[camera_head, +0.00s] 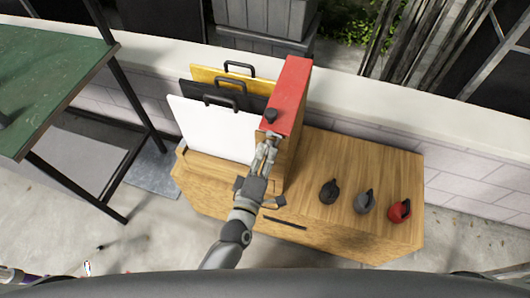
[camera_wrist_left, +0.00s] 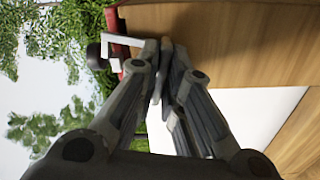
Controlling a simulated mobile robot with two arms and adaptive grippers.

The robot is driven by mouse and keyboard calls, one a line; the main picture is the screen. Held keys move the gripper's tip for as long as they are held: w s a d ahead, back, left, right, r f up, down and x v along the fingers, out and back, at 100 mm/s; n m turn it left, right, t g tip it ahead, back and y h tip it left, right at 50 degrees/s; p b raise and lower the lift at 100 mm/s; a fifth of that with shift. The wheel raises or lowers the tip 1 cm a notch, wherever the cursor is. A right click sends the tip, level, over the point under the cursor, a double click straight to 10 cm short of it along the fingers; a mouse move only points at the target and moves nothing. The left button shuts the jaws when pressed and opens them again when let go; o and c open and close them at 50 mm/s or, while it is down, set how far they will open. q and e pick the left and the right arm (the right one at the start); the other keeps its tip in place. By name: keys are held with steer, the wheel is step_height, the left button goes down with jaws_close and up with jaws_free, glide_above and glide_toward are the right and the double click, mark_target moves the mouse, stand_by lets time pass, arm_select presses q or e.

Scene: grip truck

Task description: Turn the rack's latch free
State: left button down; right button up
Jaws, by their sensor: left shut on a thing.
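The rack holds a white board (camera_head: 212,130), a black board (camera_head: 257,101) and a yellow board (camera_head: 203,75), each upright with a dark handle. At their right stands a wooden upright with a red top (camera_head: 290,88). A black knob (camera_head: 270,115) sits at the red top's near end; it also shows in the left wrist view (camera_wrist_left: 96,56). A pale angled latch (camera_wrist_left: 120,41) lies beside the knob. My left gripper (camera_head: 270,141) is just below the knob, fingers together on the latch, whose gripped end is hidden between the fingertips (camera_wrist_left: 165,48). My right gripper is not in view.
On the wooden cabinet top (camera_head: 345,165), right of the rack, stand a black (camera_head: 328,192), a grey (camera_head: 364,202) and a red (camera_head: 400,211) jug-like object. A green-topped table (camera_head: 50,75) is at the left. A low pale wall (camera_head: 450,135) runs behind the cabinet.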

arm_select(q)
steer(key=m+p, duration=0.1)
steer(key=m, duration=0.2)
steer(key=shift+m, duration=0.4)
steer(key=shift+m+p, duration=1.55)
steer(key=shift+m, duration=4.15)
steer(key=c, duration=1.6)
jaws_free()
steer(key=shift+o, duration=0.2)
steer(key=v, duration=1.2)
